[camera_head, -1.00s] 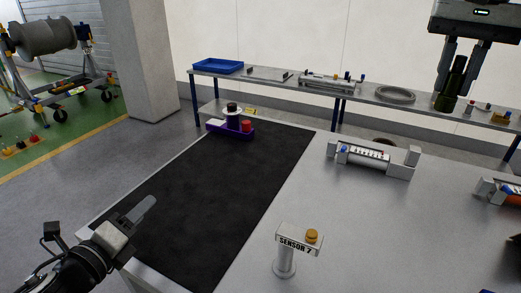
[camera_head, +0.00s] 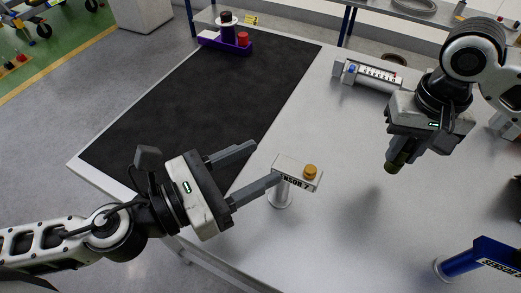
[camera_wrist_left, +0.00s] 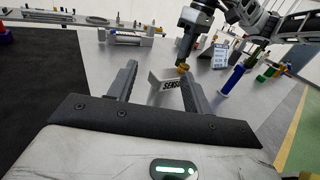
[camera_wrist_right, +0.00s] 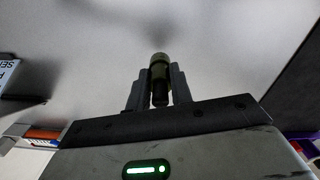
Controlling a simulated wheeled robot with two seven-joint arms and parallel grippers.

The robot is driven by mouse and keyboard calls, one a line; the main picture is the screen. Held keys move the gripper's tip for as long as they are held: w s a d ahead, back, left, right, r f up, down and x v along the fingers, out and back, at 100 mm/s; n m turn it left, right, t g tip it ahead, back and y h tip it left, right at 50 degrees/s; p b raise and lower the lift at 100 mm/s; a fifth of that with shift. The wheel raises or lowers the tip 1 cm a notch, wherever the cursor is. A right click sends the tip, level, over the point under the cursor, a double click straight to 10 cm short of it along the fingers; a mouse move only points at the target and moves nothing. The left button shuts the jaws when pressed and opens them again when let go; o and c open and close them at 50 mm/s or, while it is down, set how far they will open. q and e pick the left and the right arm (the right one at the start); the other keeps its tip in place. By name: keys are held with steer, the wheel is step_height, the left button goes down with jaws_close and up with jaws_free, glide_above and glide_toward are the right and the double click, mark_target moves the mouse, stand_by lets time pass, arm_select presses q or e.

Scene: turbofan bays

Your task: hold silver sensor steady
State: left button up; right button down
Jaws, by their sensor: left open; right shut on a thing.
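The silver sensor is a pale block labelled SENSOR 7 (camera_head: 291,170) with an orange knob on top, standing on a round-based post on the table. In the left wrist view, the silver sensor (camera_wrist_left: 168,88) shows between and beyond my finger ends. My left gripper (camera_head: 267,162) is open just left of it; one fingertip overlaps its left edge in the head view, and I cannot tell whether they touch. My right gripper (camera_wrist_right: 158,70) is shut on a dark olive-green cylinder (camera_wrist_right: 160,62). It holds this above the table, right of the silver sensor (camera_head: 396,162).
A blue sensor stand (camera_head: 485,255) is at the near right. A silver fixture (camera_head: 367,76) lies behind. A black mat (camera_head: 200,110) covers the table's left part, with a purple holder (camera_head: 226,45) at its far end. Table between the silver sensor and the fixture is clear.

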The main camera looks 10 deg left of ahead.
mark_target(275, 188)
arm_select(q)
steer(key=shift+s+d+m+g, duration=0.25)
steer(key=shift+s+m+g, duration=0.05)
steer(key=shift+s+m, duration=0.1)
arm_select(e)
steer(key=shift+s+f, duration=0.3)
steer(key=shift+f, duration=0.1)
arm_select(q)
steer(key=shift+f, duration=2.6)
step_height(275, 188, down, 2)
steer(key=shift+w+f, duration=0.1)
steer(key=shift+f, duration=0.1)
steer(key=x, duration=0.5)
steer(key=shift+w+d, duration=0.1)
steer(key=shift+d, duration=0.2)
steer(key=shift+x, duration=0.9)
arm_select(e)
steer(key=s+a+r+n, duration=0.3)
steer(key=a+r+n, duration=0.5)
steer(key=n, duration=0.8)
steer(key=s+a+r+n, duration=0.4)
steer(key=a+r+n, duration=0.4)
steer(key=r+n, duration=0.6)
steer(key=shift+r+n, duration=0.3)
steer(key=shift+n, duration=0.6)
